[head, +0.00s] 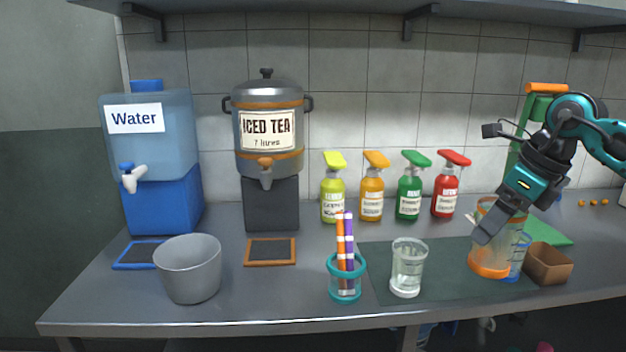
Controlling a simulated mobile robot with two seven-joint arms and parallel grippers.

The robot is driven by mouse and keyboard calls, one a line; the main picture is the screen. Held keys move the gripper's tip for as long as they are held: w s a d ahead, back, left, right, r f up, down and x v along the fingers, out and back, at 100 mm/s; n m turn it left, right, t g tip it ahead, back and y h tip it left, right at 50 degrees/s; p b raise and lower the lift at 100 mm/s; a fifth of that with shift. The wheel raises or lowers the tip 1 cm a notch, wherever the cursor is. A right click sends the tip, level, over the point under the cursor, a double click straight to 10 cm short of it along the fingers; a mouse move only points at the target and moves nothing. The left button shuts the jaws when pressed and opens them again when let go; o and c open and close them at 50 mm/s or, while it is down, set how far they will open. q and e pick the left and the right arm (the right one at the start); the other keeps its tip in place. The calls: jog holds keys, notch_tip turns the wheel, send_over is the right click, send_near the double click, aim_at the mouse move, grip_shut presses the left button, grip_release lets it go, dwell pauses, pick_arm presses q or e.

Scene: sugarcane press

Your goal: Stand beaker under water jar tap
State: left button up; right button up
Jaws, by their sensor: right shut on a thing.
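The water jar (150,135) stands at the far left on a blue stand, with a white and blue tap (131,178) on its front. A blue-edged drip mat (141,254) lies below the tap. My right gripper (483,232) is at the right of the counter, pointing down and left, shut on a clear vessel with an orange base and rim (490,262), probably by its wall. I cannot tell whether this vessel touches the mat below. A clear glass vessel (408,268) stands upright left of it. Which vessel is the beaker is not certain. My left gripper is out of view.
A grey bucket (188,272) stands before the blue drip mat. A teal holder (345,286) with striped sticks is at front centre. An iced tea urn (268,135), several spray bottles (371,195), a blue-marked jug (520,257) and a brown box (548,266) also crowd the counter.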

pick_arm(q)
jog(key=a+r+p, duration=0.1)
jog(key=p, duration=0.1)
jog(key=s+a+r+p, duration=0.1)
jog(key=p, duration=0.2)
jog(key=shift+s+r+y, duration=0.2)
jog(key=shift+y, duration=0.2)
pick_arm(e)
jog(key=s+a+f+n+g+h, duration=0.1)
jog(key=s+a+f+n+g, duration=0.3)
jog(key=n, duration=0.9)
jog(key=s+a+f+n+g+h, duration=0.2)
jog(key=s+a+f+n, duration=0.4)
jog(key=n, duration=0.8)
jog(key=s+g, duration=0.1)
jog(key=s, duration=0.2)
jog(key=shift+s+a+g, duration=0.2)
jog(key=shift+s+g, duration=0.15)
jog(key=shift+g, duration=0.05)
jog(key=shift+r, duration=0.1)
